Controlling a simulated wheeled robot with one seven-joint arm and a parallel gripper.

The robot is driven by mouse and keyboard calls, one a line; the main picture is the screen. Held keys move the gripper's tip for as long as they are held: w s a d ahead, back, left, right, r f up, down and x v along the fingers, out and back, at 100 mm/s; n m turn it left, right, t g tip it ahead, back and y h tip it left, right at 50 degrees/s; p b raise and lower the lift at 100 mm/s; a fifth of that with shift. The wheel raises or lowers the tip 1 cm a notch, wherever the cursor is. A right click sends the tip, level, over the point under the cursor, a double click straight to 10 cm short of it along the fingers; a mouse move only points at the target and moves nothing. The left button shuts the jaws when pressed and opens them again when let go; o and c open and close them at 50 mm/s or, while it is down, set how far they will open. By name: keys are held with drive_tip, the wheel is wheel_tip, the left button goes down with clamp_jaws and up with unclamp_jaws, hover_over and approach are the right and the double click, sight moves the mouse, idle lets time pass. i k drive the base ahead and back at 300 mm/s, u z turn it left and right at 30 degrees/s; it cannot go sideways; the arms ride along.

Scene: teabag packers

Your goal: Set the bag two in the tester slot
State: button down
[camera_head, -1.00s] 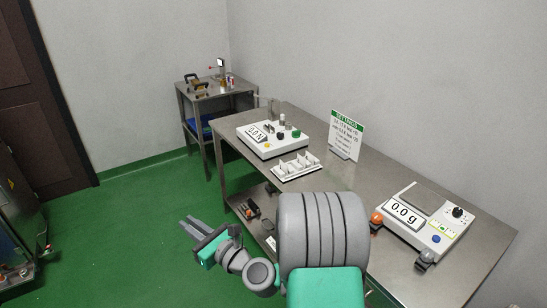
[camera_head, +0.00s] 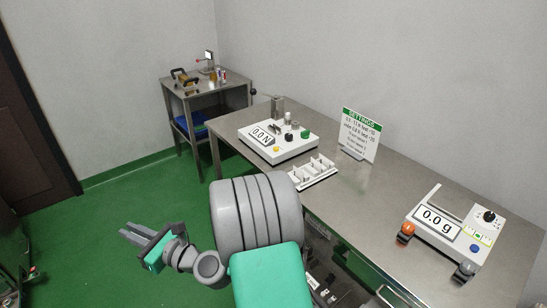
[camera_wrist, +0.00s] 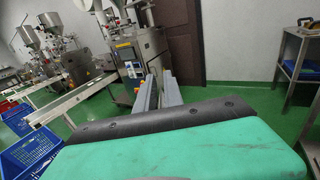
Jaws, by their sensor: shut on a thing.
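My gripper (camera_head: 132,233) hangs over the green floor, left of the steel table and apart from it. In the wrist view its two fingers (camera_wrist: 158,92) lie close together. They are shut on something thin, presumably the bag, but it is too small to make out.
A white compartment tray (camera_head: 315,173) lies in front of the tester. A settings sign (camera_head: 360,133) stands behind. A "0.0 g" scale (camera_head: 443,235) is at the near right of the steel table (camera_head: 400,190). A side trolley (camera_head: 207,88) stands beyond. Blue crates (camera_wrist: 30,150) and machines show in the wrist view.

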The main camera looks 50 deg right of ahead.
sight(275, 131)
drive_tip(key=z, duration=0.4)
drive_tip(key=i, duration=0.75)
drive_tip(key=z, duration=1.05)
drive_tip(key=i, duration=0.3)
drive_tip(key=z, duration=0.2)
